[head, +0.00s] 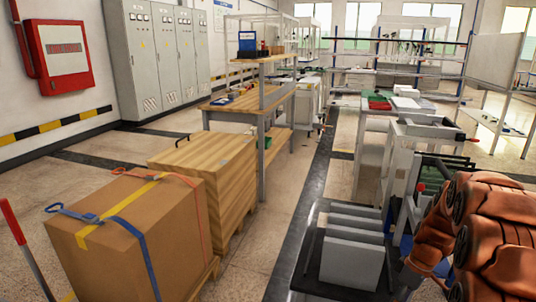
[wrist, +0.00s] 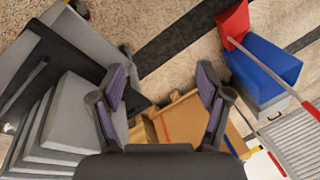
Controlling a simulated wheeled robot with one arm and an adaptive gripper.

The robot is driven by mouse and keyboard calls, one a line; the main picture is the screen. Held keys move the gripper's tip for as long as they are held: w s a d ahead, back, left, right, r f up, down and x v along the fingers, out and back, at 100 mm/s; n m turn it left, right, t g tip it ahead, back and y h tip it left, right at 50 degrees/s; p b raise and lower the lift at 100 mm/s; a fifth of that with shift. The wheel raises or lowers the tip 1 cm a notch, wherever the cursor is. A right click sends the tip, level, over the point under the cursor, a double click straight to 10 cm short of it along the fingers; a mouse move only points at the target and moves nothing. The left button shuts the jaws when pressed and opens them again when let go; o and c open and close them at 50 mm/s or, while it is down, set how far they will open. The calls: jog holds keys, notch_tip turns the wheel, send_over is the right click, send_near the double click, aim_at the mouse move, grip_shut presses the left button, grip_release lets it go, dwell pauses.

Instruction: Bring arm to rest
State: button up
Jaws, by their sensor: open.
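My gripper (wrist: 163,88) shows in the wrist view with its two purple-padded fingers spread wide apart and nothing between them. Past the fingers, a brown cardboard box (wrist: 178,118) lies lower down, apart from the gripper. In the head view my orange-brown arm fills the lower right corner. My gripper itself cannot be made out there.
Grey stacked blocks (head: 352,255) stand left of my arm in the head view. A strapped cardboard box (head: 125,245) and a wooden crate (head: 205,175) stand at left. A workbench (head: 250,105) stands behind them. A dark-striped floor aisle (head: 300,210) is clear between.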

jog(key=s+a+r+m+p, duration=0.1)
jog(key=s+a+r+p, duration=0.25)
jog(key=r, duration=0.25)
jog(key=s+a+r+m+p, duration=0.1)
jog(key=s+a+r+p, duration=0.1)
jog(key=a+r, duration=0.35)
jog(key=s+a+r+m+h+p, duration=0.1)
jog(key=s+a+r+m+p, duration=0.2)
jog(key=s+r+p, duration=0.4)
jog(key=s+a+r+m+h+p, duration=0.1)
jog(key=s+a+r+p, duration=0.5)
jog(key=s+r, duration=1)
jog(key=s+m+p, duration=0.1)
jog(key=p, duration=0.1)
jog(key=shift+r+m+g+h+p, duration=0.2)
jog(key=shift+m+g+h+p, duration=0.1)
jog(key=shift+m+g+h, duration=0.1)
